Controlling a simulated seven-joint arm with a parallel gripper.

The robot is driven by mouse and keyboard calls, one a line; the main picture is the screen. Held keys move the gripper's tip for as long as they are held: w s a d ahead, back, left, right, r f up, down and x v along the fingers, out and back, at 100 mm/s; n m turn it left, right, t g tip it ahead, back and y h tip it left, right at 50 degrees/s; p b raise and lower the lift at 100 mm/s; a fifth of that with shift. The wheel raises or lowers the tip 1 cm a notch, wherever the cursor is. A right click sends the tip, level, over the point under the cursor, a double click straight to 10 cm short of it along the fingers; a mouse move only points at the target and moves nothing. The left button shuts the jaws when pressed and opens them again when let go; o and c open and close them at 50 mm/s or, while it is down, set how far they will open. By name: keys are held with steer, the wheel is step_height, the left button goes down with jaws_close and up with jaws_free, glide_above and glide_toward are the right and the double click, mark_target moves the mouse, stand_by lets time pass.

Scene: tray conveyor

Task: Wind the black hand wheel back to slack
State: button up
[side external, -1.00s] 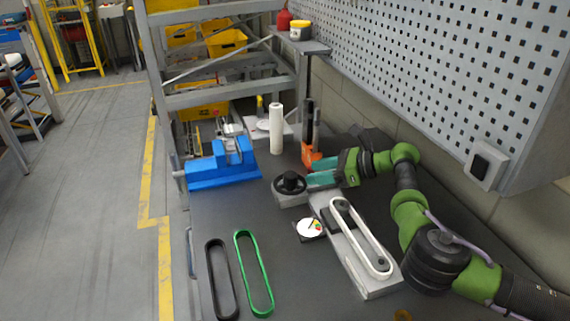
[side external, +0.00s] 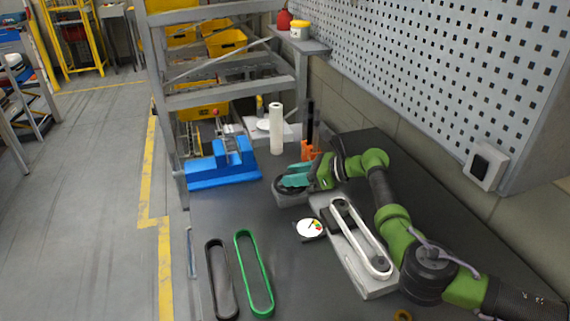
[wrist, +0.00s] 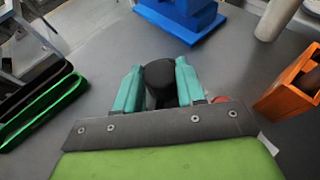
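The black hand wheel (side external: 281,189) is mounted on a small grey block at the end of the belt rig and is partly hidden by my gripper. My gripper (side external: 283,181) is at the wheel, its teal fingers over it. In the wrist view, a black round knob (wrist: 160,78) stands between the two fingers of my gripper (wrist: 158,82). The fingers are apart with the knob between them; whether they press on it I cannot tell. A white belt (side external: 345,222) runs in a long loop around pulleys on the rig. A white dial (side external: 310,228) with coloured marks sits beside it.
A black belt (side external: 211,267) and a green belt (side external: 241,262) lie at the front left. A blue vise (side external: 222,168), a white roll (side external: 276,132) and an orange holder (side external: 309,151) stand behind the wheel. A pegboard wall (side external: 440,75) bounds the right.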

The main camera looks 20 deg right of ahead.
steer(key=shift+c, duration=1)
steer(key=shift+w+d+n+g+y, duration=0.15)
steer(key=shift+n+g+y, duration=0.15)
steer(key=shift+n+g, duration=0.15)
steer(key=shift+w+f+n+g+y, duration=0.15)
steer(key=shift+n+g+y, duration=0.25)
steer(key=shift+n+g, duration=0.45)
steer(key=shift+f+n+g+y, duration=0.1)
steer(key=shift+n+g+y, duration=0.3)
steer(key=shift+n+g, duration=0.4)
steer(key=shift+f, duration=0.15)
steer(key=o, duration=0.8)
